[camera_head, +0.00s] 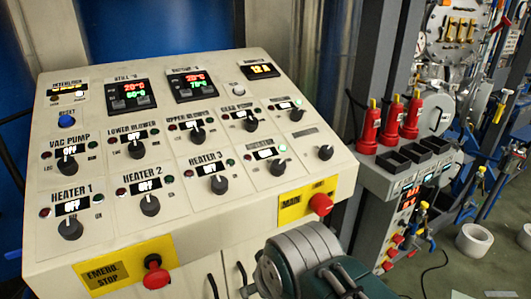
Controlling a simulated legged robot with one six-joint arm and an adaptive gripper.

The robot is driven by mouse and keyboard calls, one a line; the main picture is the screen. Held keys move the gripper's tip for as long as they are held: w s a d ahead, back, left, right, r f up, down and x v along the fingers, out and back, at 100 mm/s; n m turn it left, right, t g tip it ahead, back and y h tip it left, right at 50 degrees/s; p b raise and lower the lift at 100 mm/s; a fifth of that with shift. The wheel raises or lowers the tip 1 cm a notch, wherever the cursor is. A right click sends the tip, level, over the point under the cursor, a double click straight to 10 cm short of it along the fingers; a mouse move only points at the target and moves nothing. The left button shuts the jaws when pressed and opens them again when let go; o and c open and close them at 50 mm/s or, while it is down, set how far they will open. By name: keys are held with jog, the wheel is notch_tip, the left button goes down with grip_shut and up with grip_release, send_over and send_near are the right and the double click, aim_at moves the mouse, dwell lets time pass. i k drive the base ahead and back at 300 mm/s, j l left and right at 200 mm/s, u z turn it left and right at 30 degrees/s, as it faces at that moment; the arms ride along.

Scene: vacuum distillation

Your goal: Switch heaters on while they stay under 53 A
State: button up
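A sloped cream control panel (100,240) fills the left and middle. In its front row are the HEATER 1 knob (70,229), HEATER 2 knob (150,205) and HEATER 3 knob (219,184). The displays above HEATER 1 and HEATER 2 seem to read OFF; the one above HEATER 3 is too small to read surely. A small display (260,70) at the panel's top right shows yellow digits, perhaps about 19. Part of my arm, grey and dark teal, shows at the bottom right of the panel, in front of it. My gripper's fingers are not visible.
A red EMERG. STOP button (156,276) and a red MAIN knob (320,204) stick out from the panel's front. VAC PUMP (67,167) and blower knobs sit behind the heaters. Red bottles (369,127) stand on a grey unit at right.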

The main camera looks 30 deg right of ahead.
aim_at(70, 228)
jog(key=i+l+z, duration=0.1)
jog(key=l+z, duration=0.35)
jog(key=u, duration=0.4)
jog(key=j+u, duration=0.1)
jog(key=u, duration=0.25)
jog(key=j+u, duration=0.1)
jog(key=u, duration=0.3)
jog(key=k+j+u, duration=0.1)
jog(key=u, duration=0.25)
